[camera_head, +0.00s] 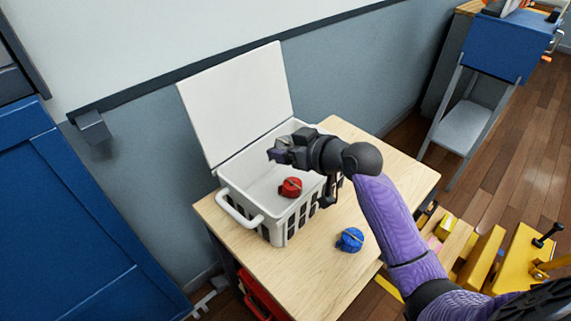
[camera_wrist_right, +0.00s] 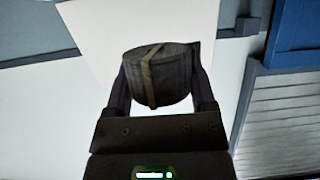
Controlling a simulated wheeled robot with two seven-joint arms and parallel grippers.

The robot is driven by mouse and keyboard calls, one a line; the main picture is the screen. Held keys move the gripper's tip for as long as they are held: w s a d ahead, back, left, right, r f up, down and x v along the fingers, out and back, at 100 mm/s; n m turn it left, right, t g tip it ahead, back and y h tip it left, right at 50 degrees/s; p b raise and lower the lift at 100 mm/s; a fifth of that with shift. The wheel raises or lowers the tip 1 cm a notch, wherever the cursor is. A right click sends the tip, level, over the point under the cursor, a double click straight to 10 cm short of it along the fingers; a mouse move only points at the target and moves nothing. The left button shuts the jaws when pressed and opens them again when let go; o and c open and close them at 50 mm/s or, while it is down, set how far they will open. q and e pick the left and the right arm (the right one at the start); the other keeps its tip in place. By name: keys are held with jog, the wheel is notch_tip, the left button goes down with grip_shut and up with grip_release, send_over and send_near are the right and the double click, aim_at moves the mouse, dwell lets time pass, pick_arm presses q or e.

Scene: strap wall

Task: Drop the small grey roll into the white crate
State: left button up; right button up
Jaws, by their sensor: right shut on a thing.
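The white crate (camera_head: 236,208) stands on the wooden table with its lid (camera_head: 240,95) raised against the wall. My right gripper (camera_head: 281,152) is over the crate's opening, above its rim. It is shut on the small grey roll (camera_wrist_right: 165,72), which has a tan band and sits between both fingers in the right wrist view. In the head view the roll is small and hard to tell from the dark gripper. My left gripper is not in view.
A red roll (camera_head: 290,187) shows inside the crate near its front wall. A blue roll (camera_head: 350,240) lies on the table (camera_head: 300,270) in front of the crate. Yellow equipment (camera_head: 481,257) stands on the floor at right. A blue cabinet (camera_head: 70,220) is at left.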

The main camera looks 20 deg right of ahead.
pick_arm(q)
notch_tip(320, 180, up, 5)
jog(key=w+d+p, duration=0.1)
jog(key=p, duration=0.3)
pick_arm(e)
jog(key=w+d+r+m+h, duration=0.2)
jog(key=w+d+r+h, duration=0.1)
jog(key=w+d, duration=0.15)
notch_tip(320, 180, down, 6)
jog(key=m+b, duration=0.1)
jog(key=b, duration=0.5)
jog(key=shift+w+t, duration=0.3)
jog(key=shift+t, duration=0.1)
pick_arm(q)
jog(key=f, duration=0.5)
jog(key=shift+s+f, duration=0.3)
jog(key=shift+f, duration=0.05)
pick_arm(e)
jog(key=o, duration=1.2)
jog(key=shift+a+f, duration=0.1)
jog(key=shift+c, duration=0.2)
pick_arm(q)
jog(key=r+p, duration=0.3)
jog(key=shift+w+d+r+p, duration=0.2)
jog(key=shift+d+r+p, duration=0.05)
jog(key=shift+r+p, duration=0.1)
pick_arm(e)
jog(key=v, duration=1)
jog(key=shift+a, duration=0.1)
